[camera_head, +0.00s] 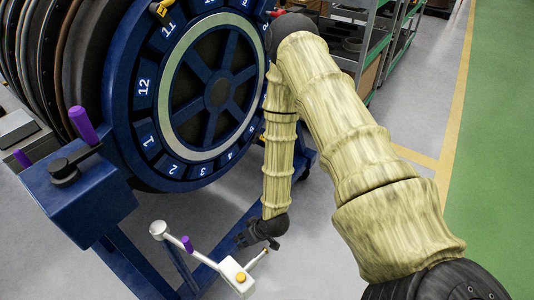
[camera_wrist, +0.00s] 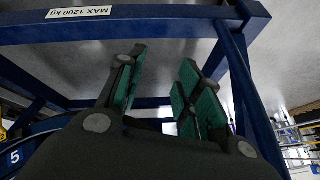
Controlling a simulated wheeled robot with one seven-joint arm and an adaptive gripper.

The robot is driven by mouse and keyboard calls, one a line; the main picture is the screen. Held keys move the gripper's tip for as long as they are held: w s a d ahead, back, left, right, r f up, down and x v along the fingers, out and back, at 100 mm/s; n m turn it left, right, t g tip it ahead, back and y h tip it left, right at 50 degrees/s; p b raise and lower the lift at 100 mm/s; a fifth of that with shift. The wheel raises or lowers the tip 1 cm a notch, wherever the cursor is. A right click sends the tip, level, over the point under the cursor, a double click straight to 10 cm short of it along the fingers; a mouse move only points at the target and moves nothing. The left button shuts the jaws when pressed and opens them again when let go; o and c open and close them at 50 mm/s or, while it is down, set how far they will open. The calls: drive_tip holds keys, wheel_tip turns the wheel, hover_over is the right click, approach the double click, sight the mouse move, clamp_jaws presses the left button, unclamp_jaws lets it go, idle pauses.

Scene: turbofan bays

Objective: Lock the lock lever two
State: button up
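A big dark blue wheel (camera_head: 137,102) with number labels around its rim stands at the left in the head view. The label 2 (camera_head: 174,170) is at its lower rim. A yellow lever (camera_head: 162,7) sits at the upper rim, and a small yellow part shows at the right rim, partly behind my arm. I cannot tell which part is lock lever two. My gripper (camera_head: 246,240) hangs low, right of the wheel's lower rim and above the white handle. In the wrist view my gripper (camera_wrist: 160,85) has its green-padded fingers apart, with nothing between them.
A blue box with a purple-handled crank (camera_head: 84,126) stands at the lower left. A white handle with a yellow button (camera_head: 238,276) is at the bottom. A blue frame beam (camera_wrist: 140,27) labelled MAX 1200 kg crosses the wrist view. Shelves (camera_head: 365,45) stand behind; the green floor at right is clear.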

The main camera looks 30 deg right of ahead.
drive_tip(key=w+d+f+n+t+b, duration=0.1)
drive_tip(key=w+d+f+t+b, duration=0.1)
drive_tip(key=w+d+b, duration=0.5)
drive_tip(key=w+d+f+n+t+y+b, duration=0.1)
drive_tip(key=w+d+f+t+b, duration=0.2)
drive_tip(key=w, duration=0.6)
drive_tip(key=w+d+f+n+t+b, duration=0.1)
drive_tip(key=w+d+t+b, duration=0.1)
drive_tip(key=w+d+b, duration=0.4)
drive_tip(key=w+d+n+t+b, duration=0.1)
drive_tip(key=w+d+t+b, duration=0.15)
drive_tip(key=d+b, duration=0.4)
drive_tip(key=w+d+r+n+t+b, duration=0.1)
drive_tip(key=w+d+b, duration=0.35)
drive_tip(key=d, duration=0.35)
drive_tip(key=w+d+n+t+b, duration=0.1)
drive_tip(key=w+d+t+b, duration=0.15)
drive_tip(key=d+b, duration=0.45)
drive_tip(key=shift+h, duration=0.4)
drive_tip(key=shift+w+a+r+b, duration=0.15)
drive_tip(key=shift+w+b, duration=0.4)
drive_tip(key=shift+w, duration=1.25)
drive_tip(key=shift+w+a+f+b, duration=0.1)
drive_tip(key=shift+w+a+b, duration=0.3)
drive_tip(key=shift+w, duration=1.45)
drive_tip(key=shift+w+a+r+b, duration=0.1)
drive_tip(key=shift+w+b, duration=0.55)
drive_tip(key=shift+w, duration=1.15)
drive_tip(key=shift+c, duration=0.3)
clamp_jaws()
